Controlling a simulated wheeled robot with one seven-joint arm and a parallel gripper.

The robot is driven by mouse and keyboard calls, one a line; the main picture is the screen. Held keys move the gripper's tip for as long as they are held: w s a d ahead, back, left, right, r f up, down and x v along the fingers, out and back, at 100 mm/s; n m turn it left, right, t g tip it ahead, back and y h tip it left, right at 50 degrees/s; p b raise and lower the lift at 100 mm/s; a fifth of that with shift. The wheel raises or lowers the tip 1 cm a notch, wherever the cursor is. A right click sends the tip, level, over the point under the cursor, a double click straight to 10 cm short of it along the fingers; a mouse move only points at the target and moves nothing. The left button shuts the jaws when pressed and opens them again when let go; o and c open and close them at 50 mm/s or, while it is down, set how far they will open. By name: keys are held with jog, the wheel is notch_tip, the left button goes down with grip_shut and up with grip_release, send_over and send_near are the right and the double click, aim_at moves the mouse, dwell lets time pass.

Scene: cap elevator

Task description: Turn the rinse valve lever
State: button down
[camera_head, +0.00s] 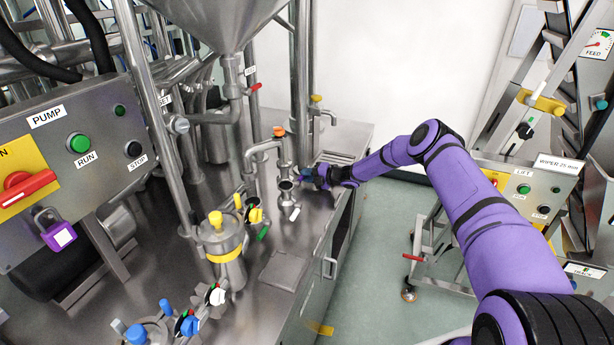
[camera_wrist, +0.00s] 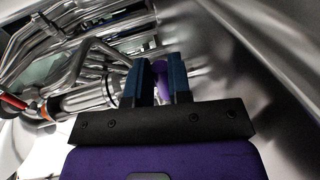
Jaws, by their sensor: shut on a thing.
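My gripper (camera_head: 309,175) reaches in from the right to a steel pipe fitting (camera_head: 286,187) on the bench. In the wrist view, its two blue fingers (camera_wrist: 161,82) are shut on a purple lever (camera_wrist: 161,76). Only part of the lever shows between the fingers; I cannot read a rinse label on it. In the head view, the lever is hidden behind or between the fingers. An orange-topped fitting (camera_head: 279,131) stands on the pipe just behind and to the left of the gripper.
A capped steel vessel (camera_head: 222,240) with yellow handles stands to the left, and the pump panel (camera_head: 80,150) lies beyond it. A steel funnel (camera_head: 215,20) hangs above. A vertical pipe (camera_head: 301,90) rises close behind the gripper.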

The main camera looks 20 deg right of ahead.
jog(key=shift+f, duration=0.1)
jog(key=c, duration=1.1)
grip_release()
jog(key=shift+o, duration=0.2)
jog(key=shift+d, duration=0.1)
jog(key=v, duration=1)
jog(key=shift+s+d, duration=0.25)
jog(key=shift+s, duration=0.05)
